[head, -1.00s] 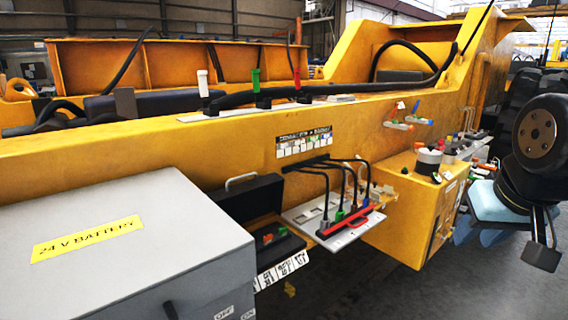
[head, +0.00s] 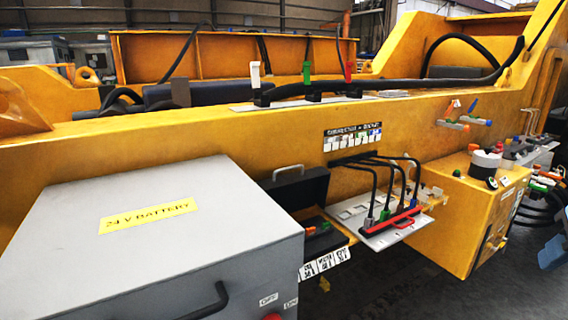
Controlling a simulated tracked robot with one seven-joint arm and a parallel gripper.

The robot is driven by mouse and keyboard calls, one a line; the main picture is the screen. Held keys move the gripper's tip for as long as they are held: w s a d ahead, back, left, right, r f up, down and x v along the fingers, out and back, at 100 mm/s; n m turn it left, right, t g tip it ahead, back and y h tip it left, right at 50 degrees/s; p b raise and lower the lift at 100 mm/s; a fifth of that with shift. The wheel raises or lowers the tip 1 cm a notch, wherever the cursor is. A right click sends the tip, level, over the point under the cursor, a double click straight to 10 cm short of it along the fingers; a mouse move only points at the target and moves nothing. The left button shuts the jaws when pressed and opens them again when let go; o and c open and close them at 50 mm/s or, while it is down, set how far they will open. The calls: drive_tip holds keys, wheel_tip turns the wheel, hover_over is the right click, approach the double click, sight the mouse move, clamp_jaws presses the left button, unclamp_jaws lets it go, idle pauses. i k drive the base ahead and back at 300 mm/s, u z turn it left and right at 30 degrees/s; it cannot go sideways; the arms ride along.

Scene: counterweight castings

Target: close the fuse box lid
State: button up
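The fuse box is a small black box on the side of the yellow beam, just right of the grey battery box. Its black lid (head: 294,190) stands open, raised against the beam, with a grey handle on its top edge. The open tray (head: 322,236) shows orange, green and red pieces inside. White labels (head: 325,262) hang along its front edge. The battery box hides part of its left side. My gripper is not in view now.
The grey battery box (head: 150,235) with a dark handle fills the lower left. A white panel (head: 380,232) with black cables and a red bar sits right of the fuse box. A yellow box (head: 470,225) juts out farther right. Dark floor lies between and below.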

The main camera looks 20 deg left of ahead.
sight(297, 191)
drive_tip(key=u, duration=0.3)
drive_tip(key=k, duration=0.35)
drive_tip(key=u, duration=0.85)
drive_tip(key=i, duration=1)
